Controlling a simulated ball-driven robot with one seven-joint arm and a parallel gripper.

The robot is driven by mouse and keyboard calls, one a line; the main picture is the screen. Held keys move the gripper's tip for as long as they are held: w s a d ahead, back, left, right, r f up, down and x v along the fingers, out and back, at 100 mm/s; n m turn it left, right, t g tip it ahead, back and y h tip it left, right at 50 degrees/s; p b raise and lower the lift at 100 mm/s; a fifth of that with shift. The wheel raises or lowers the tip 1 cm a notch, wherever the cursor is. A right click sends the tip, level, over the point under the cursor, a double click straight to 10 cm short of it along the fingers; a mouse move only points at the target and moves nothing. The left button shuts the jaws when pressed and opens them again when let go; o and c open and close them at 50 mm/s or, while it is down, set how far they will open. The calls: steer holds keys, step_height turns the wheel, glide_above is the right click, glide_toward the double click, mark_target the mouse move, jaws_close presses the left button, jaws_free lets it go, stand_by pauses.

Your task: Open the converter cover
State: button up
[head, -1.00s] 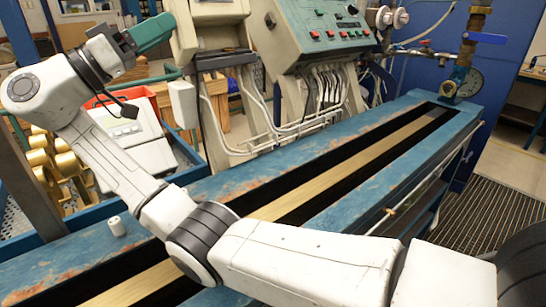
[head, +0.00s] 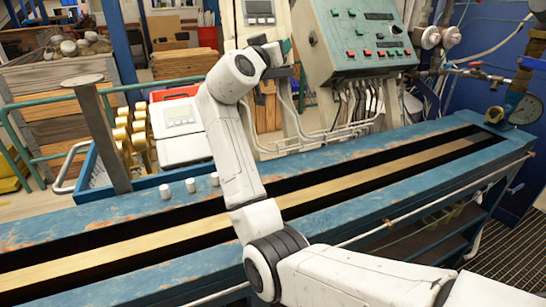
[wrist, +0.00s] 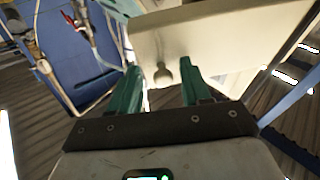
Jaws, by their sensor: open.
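In the wrist view a cream-coloured cover or housing (wrist: 215,32) fills the upper middle. A small rounded knob (wrist: 161,76) sticks out at its lower edge. My gripper (wrist: 160,82) is open, with one green finger on each side of the knob in the picture. I cannot tell whether the fingers touch it. In the head view a cream converter housing with a small display (head: 260,12) stands at the top middle, cut off by the frame.
A sloped control panel (head: 358,38) with buttons stands right of the housing, with cables below. A long blue bench (head: 330,190) with a dark slot runs across the front. Small white cylinders (head: 190,185) stand on its back edge. A white meter box (head: 180,130) is at left.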

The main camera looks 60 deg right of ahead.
steer(key=d+t+p, duration=0.1)
steer(key=d+n+y+p, duration=0.1)
steer(key=p, duration=0.1)
steer(key=d+t+p, duration=0.1)
steer(key=shift+s+d+r+t+y, duration=0.15)
steer(key=shift+s+d+t+y, duration=0.1)
steer(key=shift+s+t+y, duration=0.1)
steer(key=w+d+f+n+t+y+p, duration=0.1)
steer(key=d+f+n+t+y+p, duration=0.25)
steer(key=d+t+y+p, duration=0.6)
steer(key=s+a+g+h, duration=0.3)
steer(key=s+a+h, duration=0.2)
steer(key=s+a, duration=0.35)
steer(key=s+a+f+n+g+y, duration=0.1)
steer(key=a+f+n+g+y, duration=0.2)
steer(key=a+f, duration=1.6)
steer(key=shift+s+a+y, duration=0.25)
steer(key=shift+a+y, duration=0.1)
steer(key=shift+y, duration=1.85)
steer(key=shift+n, duration=0.25)
